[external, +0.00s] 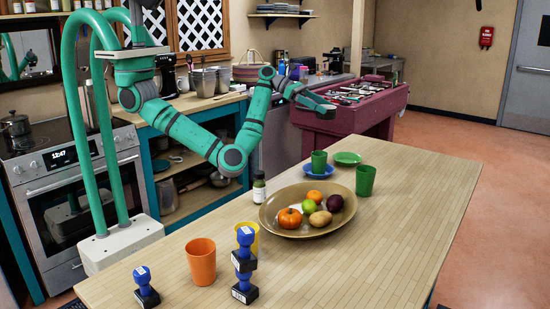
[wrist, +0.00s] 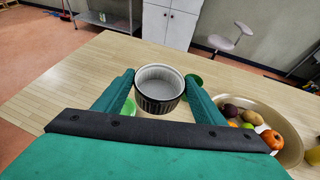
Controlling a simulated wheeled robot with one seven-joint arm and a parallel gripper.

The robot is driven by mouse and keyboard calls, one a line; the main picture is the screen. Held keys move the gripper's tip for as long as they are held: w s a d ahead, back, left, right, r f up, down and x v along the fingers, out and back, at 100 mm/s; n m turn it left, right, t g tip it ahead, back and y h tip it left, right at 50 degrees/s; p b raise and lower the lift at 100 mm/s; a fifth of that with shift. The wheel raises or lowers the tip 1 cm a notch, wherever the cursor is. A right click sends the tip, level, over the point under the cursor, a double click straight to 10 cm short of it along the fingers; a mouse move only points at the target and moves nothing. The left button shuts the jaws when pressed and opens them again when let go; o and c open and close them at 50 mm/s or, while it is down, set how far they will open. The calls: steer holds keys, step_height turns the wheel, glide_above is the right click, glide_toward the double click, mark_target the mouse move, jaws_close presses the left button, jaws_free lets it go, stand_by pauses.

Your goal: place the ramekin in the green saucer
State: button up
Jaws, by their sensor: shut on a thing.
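The ramekin (wrist: 160,100), dark and ribbed outside with a pale inside, is held upright between the two fingers of my gripper (wrist: 160,84) in the wrist view. In the external view my gripper (external: 318,104) is raised beyond the back of the table's cups, and I cannot make out the ramekin there. The green saucer (external: 347,158) lies empty on the table, below my gripper and to its right in the external view. In the wrist view a green patch, apparently the saucer (wrist: 128,107), shows beside the left finger, partly hidden.
A green cup stands on the blue saucer (external: 312,173), left of the green saucer. Another green cup (external: 366,181) stands in front. A tan bowl (external: 283,228) of fruit and a small bottle (external: 259,190) are nearer the left. The table's right side is clear.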

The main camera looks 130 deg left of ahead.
steer(key=s+a+n+y, duration=0.2)
steer(key=s+a, duration=0.1)
steer(key=s, duration=0.2)
glide_above(347, 160)
steer(key=d, duration=0.4)
steer(key=f, duration=1.2)
steer(key=s+f, duration=0.1)
steer(key=f, duration=0.5)
steer(key=shift+a+f, duration=0.25)
steer(key=shift+f, duration=0.05)
steer(key=shift+w+a+f, duration=0.1)
steer(key=shift+f, duration=0.05)
steer(key=shift+w+a+f, duration=0.1)
steer(key=shift+w+f, duration=0.05)
steer(key=shift+f, duration=1.55)
steer(key=shift+f, duration=0.15)
steer(key=o, duration=1.1)
steer(key=shift+o, duration=0.2)
